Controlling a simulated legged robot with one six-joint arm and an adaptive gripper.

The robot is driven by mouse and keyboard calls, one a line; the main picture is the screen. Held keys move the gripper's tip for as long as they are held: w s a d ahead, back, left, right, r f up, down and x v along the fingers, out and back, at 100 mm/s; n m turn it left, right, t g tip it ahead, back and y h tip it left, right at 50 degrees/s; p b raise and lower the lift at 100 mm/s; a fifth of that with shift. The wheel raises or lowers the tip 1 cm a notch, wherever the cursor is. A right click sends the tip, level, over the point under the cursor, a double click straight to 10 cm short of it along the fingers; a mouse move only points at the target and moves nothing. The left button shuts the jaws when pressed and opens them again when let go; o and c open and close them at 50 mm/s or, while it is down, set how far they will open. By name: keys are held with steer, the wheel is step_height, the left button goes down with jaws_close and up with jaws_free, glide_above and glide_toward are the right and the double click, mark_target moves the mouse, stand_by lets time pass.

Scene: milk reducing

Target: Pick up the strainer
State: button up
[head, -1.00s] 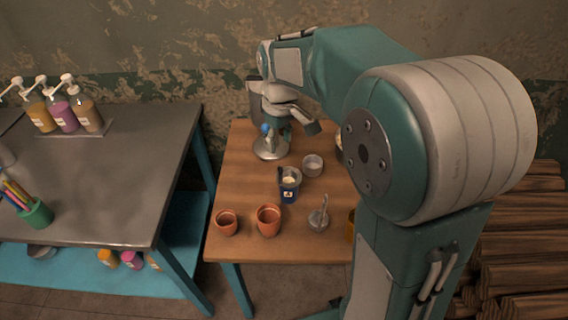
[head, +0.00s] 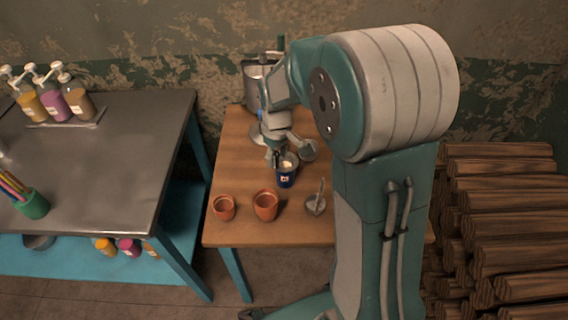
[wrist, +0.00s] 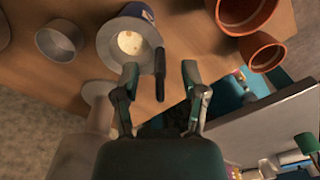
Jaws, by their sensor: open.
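The strainer (wrist: 112,46) appears to be the grey-rimmed round piece resting on the blue cup (head: 286,180), with pale, creamy contents inside. In the wrist view its dark handle (wrist: 160,86) sticks out from the rim into the gap between my fingers. My gripper (wrist: 160,70) is open, with one finger on each side of the handle; I cannot tell whether either touches it. In the head view my gripper (head: 274,157) is just behind and left of the cup and covers part of the strainer.
Two terracotta pots (head: 265,205) (head: 223,207) stand at the wooden table's front. A metal pot (head: 252,85) stands at the back. The grey bench (head: 110,180) is left; stacked logs (head: 500,210) are right.

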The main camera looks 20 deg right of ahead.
steer(key=shift+a, duration=0.15)
steer(key=shift+c, duration=0.3)
jaws_close()
steer(key=shift+r, duration=0.1)
